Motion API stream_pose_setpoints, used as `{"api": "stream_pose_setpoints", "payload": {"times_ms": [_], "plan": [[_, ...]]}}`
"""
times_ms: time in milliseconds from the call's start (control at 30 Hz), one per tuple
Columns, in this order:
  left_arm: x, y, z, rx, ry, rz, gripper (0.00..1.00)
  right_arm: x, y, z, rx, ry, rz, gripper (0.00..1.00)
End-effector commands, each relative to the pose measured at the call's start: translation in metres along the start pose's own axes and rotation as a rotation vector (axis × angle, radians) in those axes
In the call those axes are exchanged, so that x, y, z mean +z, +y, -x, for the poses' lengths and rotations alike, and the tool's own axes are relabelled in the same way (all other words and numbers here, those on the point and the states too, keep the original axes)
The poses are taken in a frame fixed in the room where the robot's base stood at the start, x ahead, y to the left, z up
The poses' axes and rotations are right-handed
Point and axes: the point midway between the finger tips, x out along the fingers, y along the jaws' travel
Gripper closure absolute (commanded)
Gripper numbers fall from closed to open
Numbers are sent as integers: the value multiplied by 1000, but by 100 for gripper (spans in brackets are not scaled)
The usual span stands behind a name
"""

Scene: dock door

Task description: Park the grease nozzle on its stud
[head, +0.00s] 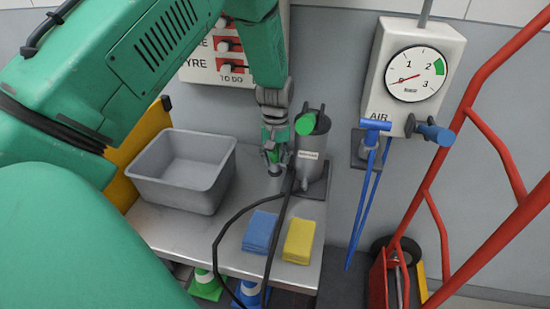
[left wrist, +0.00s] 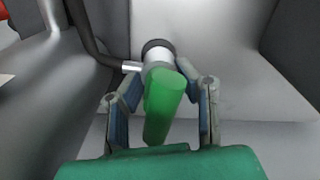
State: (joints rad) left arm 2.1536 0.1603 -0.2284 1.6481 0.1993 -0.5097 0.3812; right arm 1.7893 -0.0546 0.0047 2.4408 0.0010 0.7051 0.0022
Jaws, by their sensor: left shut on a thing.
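My left gripper (head: 272,150) points down over the metal bench beside the grey canister. It is shut on the grease nozzle, whose green grip (left wrist: 164,105) lies between the two fingers in the left wrist view. Beyond the grip are a grey collar, a pale metal section (left wrist: 158,54) and a dark ring (left wrist: 157,44). A dark hose (left wrist: 88,42) joins the nozzle's side through a silver fitting. In the head view, a short grey upright piece (head: 275,169) shows just below the fingers. I cannot tell whether it is the stud or nozzle. My right gripper is out of view.
The grey canister (head: 312,158) with a green round end stands right of the gripper. A grey bin (head: 183,172) is left; blue (head: 260,232) and yellow (head: 299,241) cloths lie in front. The black hose (head: 268,262) crosses the bench. A red hand truck (head: 433,190) stands at right.

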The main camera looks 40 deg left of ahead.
Motion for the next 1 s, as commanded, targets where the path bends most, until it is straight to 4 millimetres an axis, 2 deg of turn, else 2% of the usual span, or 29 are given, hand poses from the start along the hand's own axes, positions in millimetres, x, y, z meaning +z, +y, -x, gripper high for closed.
{"api": "stream_pose_setpoints", "payload": {"times_ms": [733, 767, 1000], "plan": [[0, 0, -11, 0, 0, 0, 100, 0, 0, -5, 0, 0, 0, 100], [0, 0, -11, 0, 0, -1, 66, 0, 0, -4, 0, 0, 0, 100], [0, 0, -11, 0, 0, 0, 64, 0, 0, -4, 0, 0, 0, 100]]}}
